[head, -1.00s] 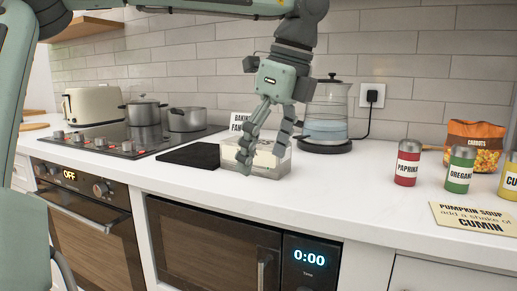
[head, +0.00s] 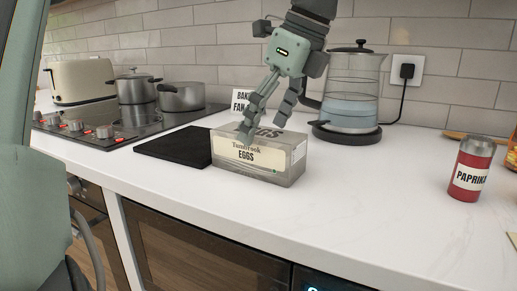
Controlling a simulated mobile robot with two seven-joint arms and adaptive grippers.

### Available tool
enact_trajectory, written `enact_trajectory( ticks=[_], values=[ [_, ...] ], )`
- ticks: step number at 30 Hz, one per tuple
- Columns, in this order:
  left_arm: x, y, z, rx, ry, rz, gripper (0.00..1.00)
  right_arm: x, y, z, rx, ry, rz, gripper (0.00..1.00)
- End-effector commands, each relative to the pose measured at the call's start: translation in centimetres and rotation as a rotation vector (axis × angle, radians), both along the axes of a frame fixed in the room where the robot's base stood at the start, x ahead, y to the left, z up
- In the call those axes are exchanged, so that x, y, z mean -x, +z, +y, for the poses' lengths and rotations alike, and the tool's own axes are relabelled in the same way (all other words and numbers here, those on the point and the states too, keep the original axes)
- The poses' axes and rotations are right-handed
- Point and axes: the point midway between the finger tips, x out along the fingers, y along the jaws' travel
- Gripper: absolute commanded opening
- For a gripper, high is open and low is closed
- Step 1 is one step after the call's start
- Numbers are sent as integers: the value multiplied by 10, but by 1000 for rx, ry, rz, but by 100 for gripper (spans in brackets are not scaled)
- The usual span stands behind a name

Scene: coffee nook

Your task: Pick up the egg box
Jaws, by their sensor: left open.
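The egg box (head: 240,158) is a grey carton with a cream label reading "EGGS". It sits upright on the white counter, in the middle of the head view. My left gripper (head: 259,122) comes down from above, its fingers pointing down over the box's top. The fingers are apart, with nothing held between them. They overlap the top of the box in the picture, and I cannot tell whether they touch it. My right gripper is not in view.
A black mat (head: 175,146) lies directly left of the box. A glass kettle (head: 352,95) stands behind right, with its cord to the wall. The hob (head: 100,130) with two pots is at left. A paprika jar (head: 469,170) stands at right. The counter front is clear.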

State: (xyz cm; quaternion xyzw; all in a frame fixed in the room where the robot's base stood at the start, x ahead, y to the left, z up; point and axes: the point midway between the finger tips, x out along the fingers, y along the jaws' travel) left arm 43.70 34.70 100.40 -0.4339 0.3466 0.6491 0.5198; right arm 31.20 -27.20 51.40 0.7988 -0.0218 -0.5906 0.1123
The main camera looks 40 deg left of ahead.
Motion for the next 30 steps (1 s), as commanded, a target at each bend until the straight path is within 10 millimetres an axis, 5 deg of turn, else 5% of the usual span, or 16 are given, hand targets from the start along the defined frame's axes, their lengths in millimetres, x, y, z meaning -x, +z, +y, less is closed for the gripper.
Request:
enact_trajectory(
  ticks=[10, 20, 30],
  values=[
    [10, -43, 18, 3, -1, 2, 86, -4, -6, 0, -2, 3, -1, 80],
    [10, -49, 21, 1, 0, 0, 85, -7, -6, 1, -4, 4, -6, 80],
    [10, -49, 21, 0, 0, 0, 43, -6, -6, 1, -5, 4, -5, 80]
  ],
)
